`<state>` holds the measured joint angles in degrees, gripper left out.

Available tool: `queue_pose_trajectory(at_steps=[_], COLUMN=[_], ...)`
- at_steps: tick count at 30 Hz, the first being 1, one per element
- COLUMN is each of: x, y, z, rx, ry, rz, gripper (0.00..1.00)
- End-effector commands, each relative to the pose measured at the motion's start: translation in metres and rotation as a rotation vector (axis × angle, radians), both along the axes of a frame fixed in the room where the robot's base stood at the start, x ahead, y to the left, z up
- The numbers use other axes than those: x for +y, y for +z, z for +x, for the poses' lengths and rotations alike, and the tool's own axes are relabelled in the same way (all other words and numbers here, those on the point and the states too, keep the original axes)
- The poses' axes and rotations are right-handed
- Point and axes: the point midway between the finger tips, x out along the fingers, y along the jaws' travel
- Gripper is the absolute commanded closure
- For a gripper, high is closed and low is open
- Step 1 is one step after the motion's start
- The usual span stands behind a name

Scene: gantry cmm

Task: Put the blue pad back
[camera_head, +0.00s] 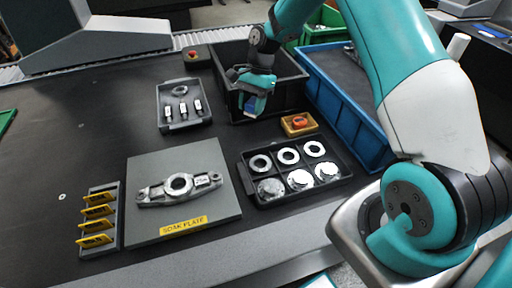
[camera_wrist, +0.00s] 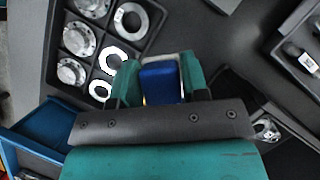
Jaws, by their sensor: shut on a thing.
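The blue pad (camera_wrist: 161,83) is between the two teal fingers of my gripper (camera_wrist: 160,78) in the wrist view. My gripper is shut on it. In the head view my gripper (camera_head: 254,102) points down at the front part of the black bin (camera_head: 288,101), with a bit of blue showing between its fingers. I cannot tell how high the pad is above the bin or the table. The pad's lower end is hidden in the wrist view.
A yellow tray (camera_head: 287,129) with a red item is right of my gripper. A dark tray (camera_head: 245,170) of rings and discs stands in front. A grey tray (camera_head: 163,107) is at left. The blue bin (camera_head: 352,116) is at right. A soak plate (camera_head: 140,165) lies front left.

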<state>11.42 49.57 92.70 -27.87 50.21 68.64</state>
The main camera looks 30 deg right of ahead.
Motion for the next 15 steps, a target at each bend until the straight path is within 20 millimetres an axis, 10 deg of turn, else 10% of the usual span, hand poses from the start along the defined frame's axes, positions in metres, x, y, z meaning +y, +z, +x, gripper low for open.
queue_pose_trajectory(at_steps=[15], x=[-0.035], y=[0.03], z=[0.049], rx=[0.01], ry=[-0.715], rz=[0.011], gripper=[0.84])
